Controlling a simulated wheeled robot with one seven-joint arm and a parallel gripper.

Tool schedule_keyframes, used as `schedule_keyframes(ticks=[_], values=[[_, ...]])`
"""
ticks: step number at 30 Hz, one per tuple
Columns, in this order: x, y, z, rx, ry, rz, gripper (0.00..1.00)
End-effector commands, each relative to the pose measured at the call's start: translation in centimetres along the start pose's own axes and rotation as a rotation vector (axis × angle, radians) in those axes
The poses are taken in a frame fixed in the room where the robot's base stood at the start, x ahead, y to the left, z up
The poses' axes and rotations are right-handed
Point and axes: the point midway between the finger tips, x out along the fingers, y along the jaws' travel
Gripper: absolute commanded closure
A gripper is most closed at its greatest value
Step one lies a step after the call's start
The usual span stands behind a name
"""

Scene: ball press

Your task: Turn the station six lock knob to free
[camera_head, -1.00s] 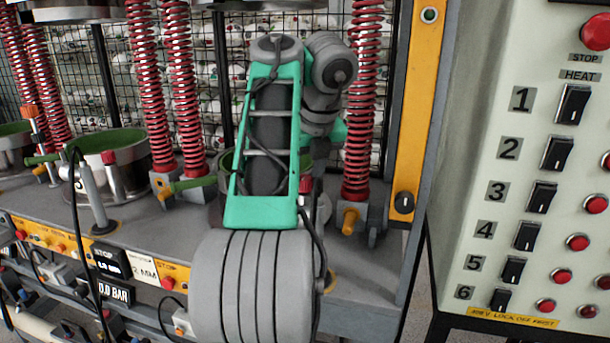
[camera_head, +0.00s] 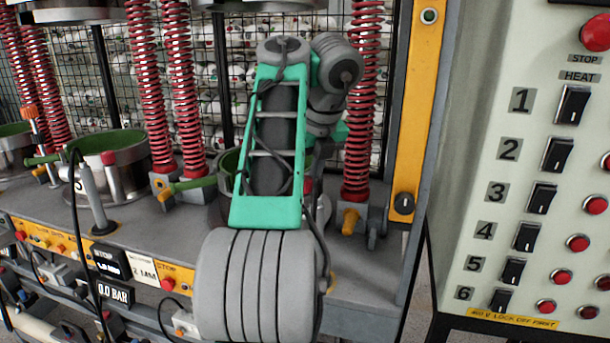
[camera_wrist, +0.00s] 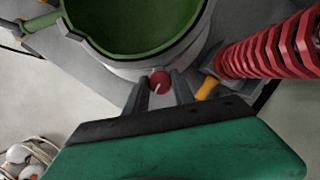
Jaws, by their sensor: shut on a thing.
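The lock knob (camera_wrist: 160,78) is a small red round knob with a pale mark, low on the front of a grey metal mould with a green inside (camera_wrist: 135,25) in the wrist view. My gripper (camera_wrist: 160,88) has its two dark fingers on either side of the knob and is shut on it. I cannot read a lock or free label there, so the knob's setting is unclear.
Red springs (camera_head: 362,110) stand close right of my arm. A control panel (camera_head: 545,60) with numbered heat switches and a yellow lock-off-first label (camera_head: 513,320) is at the right. A neighbouring mould (camera_head: 125,172) with its own red knob (camera_head: 108,158) stands left. A black dial (camera_head: 403,203) sits on the yellow post.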

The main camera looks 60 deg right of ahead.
Motion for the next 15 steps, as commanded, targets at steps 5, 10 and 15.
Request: schedule_keyframes(ticks=[5,10,15], values=[[-0.05,-0.10,0.01,-0.104,0.000,0.045,1.00],[-0.09,-0.13,0.05,-0.214,0.000,0.090,1.00],[-0.06,-0.17,0.05,-0.305,0.001,0.128,1.00]])
